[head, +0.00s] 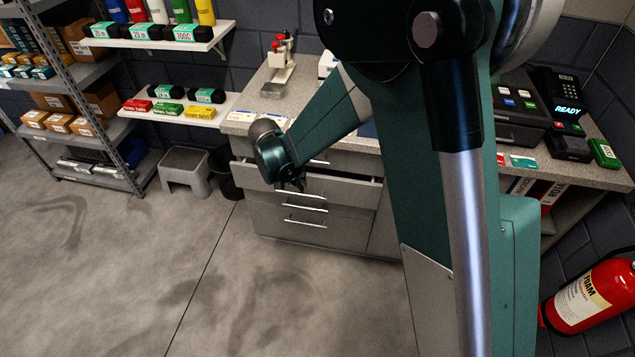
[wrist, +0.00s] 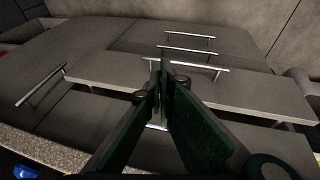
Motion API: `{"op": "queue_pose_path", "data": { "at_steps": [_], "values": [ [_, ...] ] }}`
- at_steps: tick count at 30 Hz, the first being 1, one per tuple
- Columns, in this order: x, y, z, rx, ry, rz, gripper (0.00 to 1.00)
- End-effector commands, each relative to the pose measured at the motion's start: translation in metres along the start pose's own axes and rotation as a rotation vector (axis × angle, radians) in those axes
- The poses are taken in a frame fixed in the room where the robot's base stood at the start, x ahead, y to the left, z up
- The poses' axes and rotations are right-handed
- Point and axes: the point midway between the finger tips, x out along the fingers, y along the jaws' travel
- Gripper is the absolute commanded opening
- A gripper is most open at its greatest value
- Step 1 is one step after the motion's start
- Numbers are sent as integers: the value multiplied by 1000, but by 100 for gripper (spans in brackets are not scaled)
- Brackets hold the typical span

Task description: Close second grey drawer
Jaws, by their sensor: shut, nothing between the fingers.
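The grey drawer unit stands under the counter. Its second drawer (head: 345,188) is pulled out, with its front standing forward of the drawers around it. In the wrist view, which looks turned over, the drawer front (wrist: 255,90) runs across the middle as a pale band with a bar handle (wrist: 205,64). My gripper (head: 291,186) is at the drawer front, left of its middle. In the wrist view my gripper (wrist: 162,62) is shut and empty, its fingertips overlapping the drawer front near the handle. Whether they touch it I cannot tell. My fingers hide part of the front.
Lower drawers with bar handles (head: 305,222) sit closed below. The counter (head: 250,105) overhangs above. A grey step stool (head: 186,170) and a dark bin (head: 226,175) stand to the left. A red fire extinguisher (head: 590,295) is at right. The floor in front is clear.

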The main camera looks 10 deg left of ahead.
Motion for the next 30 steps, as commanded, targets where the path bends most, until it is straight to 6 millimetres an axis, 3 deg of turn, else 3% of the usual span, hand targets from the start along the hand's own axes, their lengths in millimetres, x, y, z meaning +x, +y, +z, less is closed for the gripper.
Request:
{"op": "queue_pose_path", "data": {
  "at_steps": [30],
  "values": [
    [-19,5,16,1290,233,43,0]
  ]
}}
